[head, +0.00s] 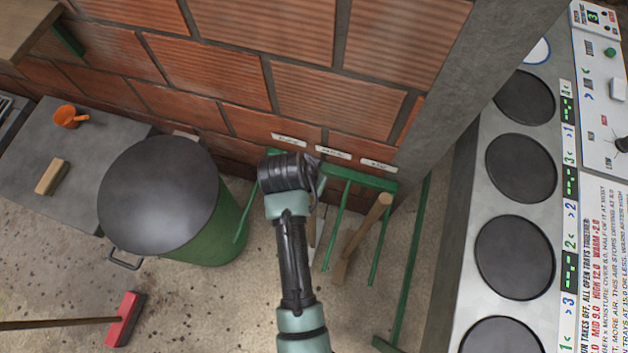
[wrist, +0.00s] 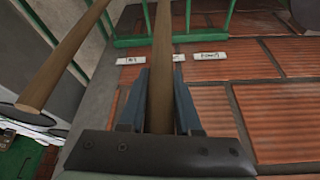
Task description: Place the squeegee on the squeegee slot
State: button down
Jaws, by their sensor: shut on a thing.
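My gripper (head: 312,168) is at the green rack (head: 356,178) on the brick wall in the head view. In the wrist view my gripper (wrist: 160,95) is shut on a long wooden handle (wrist: 161,45), which runs between both fingers toward the rack. I take this to be the squeegee; its head is hidden. In the head view my arm covers most of it. A second wooden handle (head: 362,240) stands tilted at the rack's right part, and it also shows in the wrist view (wrist: 65,58).
A green drum (head: 160,195) with a dark lid stands left of the rack. A red-headed tool (head: 125,318) lies on the floor at lower left. A concrete pillar (head: 450,110) and a control panel with round trays (head: 520,168) bound the right side.

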jog(key=shift+f, duration=1.55)
jog(key=c, duration=0.6)
grip_release()
jog(key=shift+s+f, duration=0.1)
